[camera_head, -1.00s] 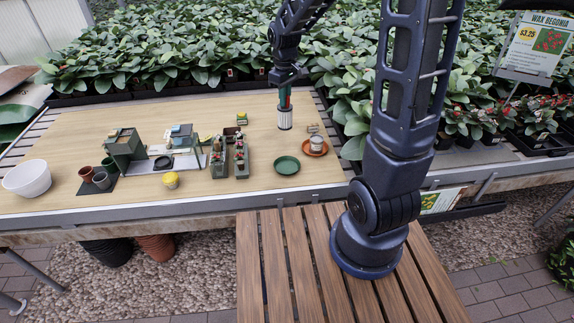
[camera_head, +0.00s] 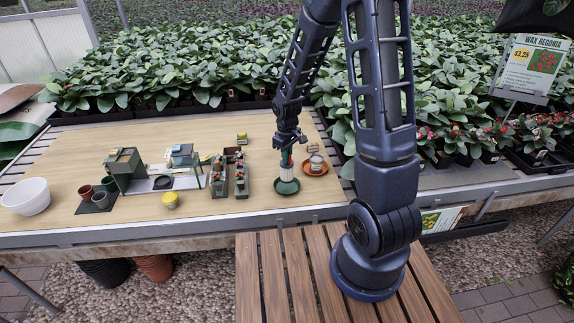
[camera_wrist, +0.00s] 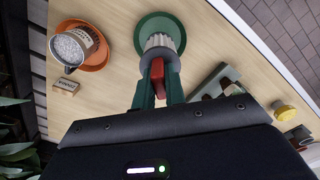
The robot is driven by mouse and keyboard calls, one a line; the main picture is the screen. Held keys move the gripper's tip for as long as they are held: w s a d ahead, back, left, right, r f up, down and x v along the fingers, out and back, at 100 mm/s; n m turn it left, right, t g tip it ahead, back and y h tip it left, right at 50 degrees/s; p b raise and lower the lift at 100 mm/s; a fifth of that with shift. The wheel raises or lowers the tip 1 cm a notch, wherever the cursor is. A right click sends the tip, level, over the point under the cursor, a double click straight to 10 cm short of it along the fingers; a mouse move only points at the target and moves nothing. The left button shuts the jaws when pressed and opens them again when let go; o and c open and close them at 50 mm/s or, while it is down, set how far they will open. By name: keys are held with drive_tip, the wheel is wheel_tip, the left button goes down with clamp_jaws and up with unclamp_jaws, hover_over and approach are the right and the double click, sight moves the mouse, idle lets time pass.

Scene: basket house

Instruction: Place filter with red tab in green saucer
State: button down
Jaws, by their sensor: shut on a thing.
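The filter is a pale ribbed cylinder (camera_wrist: 160,42) with a red tab (camera_wrist: 158,72), seen in the wrist view. My gripper (camera_wrist: 158,80) is shut on the red tab between its two green fingers. The green saucer (camera_wrist: 143,34) lies behind the filter in the wrist view. In the head view the filter (camera_head: 286,174) hangs upright below my gripper (camera_head: 286,156), over the green saucer (camera_head: 287,188). I cannot tell whether its lower end touches the saucer.
An orange saucer (camera_head: 315,169) with a metal cup (camera_head: 316,160) stands just right. Planter boxes with small plants (camera_head: 241,178) stand left. Bare wood lies between the planters and the saucer.

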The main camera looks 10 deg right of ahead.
sight(287, 165)
drive_tip(key=shift+f, duration=2.25)
drive_tip(key=c, duration=1.5)
unclamp_jaws()
drive_tip(key=shift+o, duration=0.2)
